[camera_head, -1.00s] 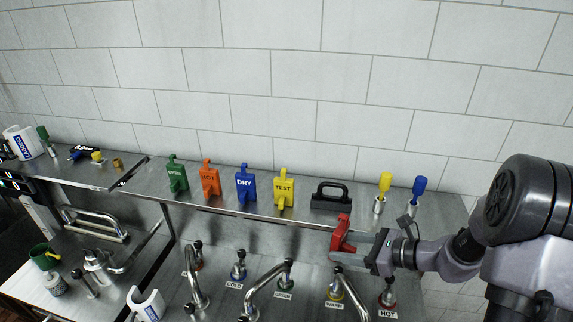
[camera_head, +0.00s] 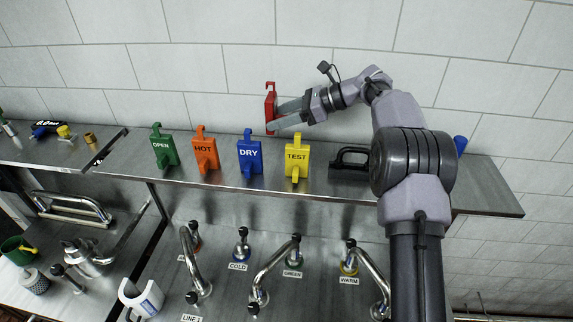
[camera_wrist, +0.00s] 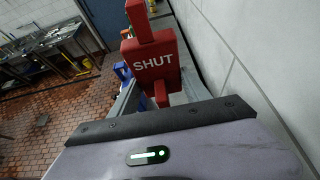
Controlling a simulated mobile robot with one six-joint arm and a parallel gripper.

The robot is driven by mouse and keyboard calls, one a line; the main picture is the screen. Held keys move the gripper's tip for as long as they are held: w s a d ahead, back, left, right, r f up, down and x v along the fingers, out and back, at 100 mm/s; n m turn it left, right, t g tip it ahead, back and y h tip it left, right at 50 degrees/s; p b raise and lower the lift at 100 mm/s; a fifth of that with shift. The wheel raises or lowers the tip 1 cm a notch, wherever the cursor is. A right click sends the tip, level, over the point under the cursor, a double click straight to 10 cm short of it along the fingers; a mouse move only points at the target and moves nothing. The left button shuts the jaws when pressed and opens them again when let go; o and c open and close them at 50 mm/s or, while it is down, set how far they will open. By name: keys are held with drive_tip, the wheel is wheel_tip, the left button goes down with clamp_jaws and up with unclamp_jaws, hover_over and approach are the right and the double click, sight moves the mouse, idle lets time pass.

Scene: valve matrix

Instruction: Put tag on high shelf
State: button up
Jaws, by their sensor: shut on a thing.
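A red tag (camera_head: 270,106) hangs in my gripper (camera_head: 280,116) in the head view, above the high shelf (camera_head: 330,186) and in front of the tiled wall. In the wrist view the red tag (camera_wrist: 156,66) is close and upright, with the word SHUT readable on its face. My gripper is shut on the tag; its fingertips are mostly hidden in the wrist view. The green OPEN tag (camera_head: 163,150), orange HOT tag (camera_head: 205,153), blue DRY tag (camera_head: 249,155) and yellow TEST tag (camera_head: 297,158) stand on the shelf below.
A black-handled block (camera_head: 350,160) stands right of the yellow tag, partly behind my arm. A blue-topped item (camera_head: 460,145) is at the right. Pipes and labelled valves, such as the COLD valve (camera_head: 241,248), are below. A bare shelf stretch shows at the right end.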

wheel_tip(320, 180, down, 9)
drive_tip(key=shift+f+p, duration=0.2)
drive_tip(key=shift+p, duration=0.45)
drive_tip(key=shift+a+f, duration=0.1)
drive_tip(key=shift+f, duration=0.1)
drive_tip(key=o, duration=1.4)
drive_tip(key=shift+r, duration=0.3)
drive_tip(key=b+v, duration=0.2)
drive_tip(key=v, duration=1)
